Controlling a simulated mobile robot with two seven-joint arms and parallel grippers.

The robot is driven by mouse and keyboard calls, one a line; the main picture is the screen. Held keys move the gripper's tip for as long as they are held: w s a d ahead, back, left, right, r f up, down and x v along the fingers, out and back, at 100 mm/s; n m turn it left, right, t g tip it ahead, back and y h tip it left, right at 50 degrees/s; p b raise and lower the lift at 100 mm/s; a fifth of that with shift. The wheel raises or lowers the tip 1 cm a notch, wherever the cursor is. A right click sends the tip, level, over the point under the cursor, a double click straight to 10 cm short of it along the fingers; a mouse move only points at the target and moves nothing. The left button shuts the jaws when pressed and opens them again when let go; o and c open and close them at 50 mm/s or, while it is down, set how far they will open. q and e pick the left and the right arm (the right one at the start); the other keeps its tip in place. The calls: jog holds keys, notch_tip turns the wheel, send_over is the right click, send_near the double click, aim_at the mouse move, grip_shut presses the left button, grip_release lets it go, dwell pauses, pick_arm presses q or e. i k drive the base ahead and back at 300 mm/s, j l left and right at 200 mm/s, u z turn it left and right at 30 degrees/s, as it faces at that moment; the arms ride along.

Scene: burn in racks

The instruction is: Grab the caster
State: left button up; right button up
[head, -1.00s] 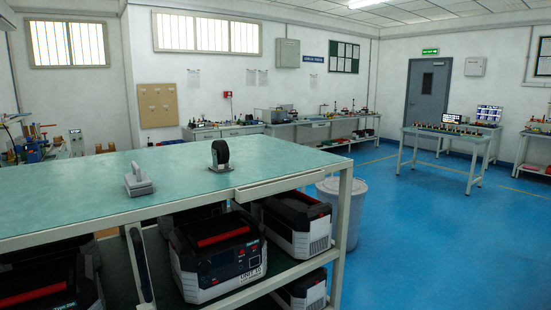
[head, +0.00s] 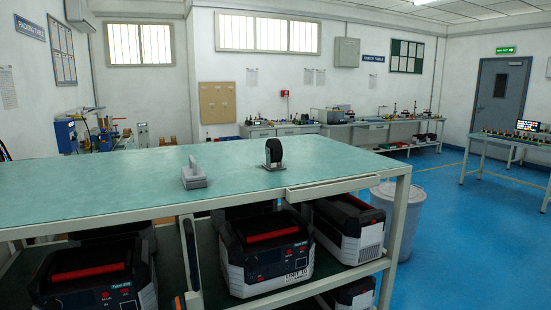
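The caster (head: 273,152) stands on the green top of the rack, near its right front part. It has a black wheel upright on a flat metal plate. A grey block-like part with a raised handle (head: 194,176) sits on the same top, to the left of the caster and apart from it. Neither of my grippers shows in the head view. Nothing touches the caster.
The rack's green top (head: 110,195) is otherwise clear. Several black and grey units with red handles (head: 268,250) fill the shelf below. A grey bin (head: 385,225) stands at the rack's right end. Blue floor (head: 460,250) is open to the right.

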aim_at(274, 150)
jog(key=l+u, duration=0.1)
jog(key=u, duration=0.3)
jog(key=i+l+u, duration=0.1)
jog(key=u, duration=0.25)
jog(key=l+u, duration=0.45)
jog(key=l, duration=0.5)
jog(key=i, duration=0.05)
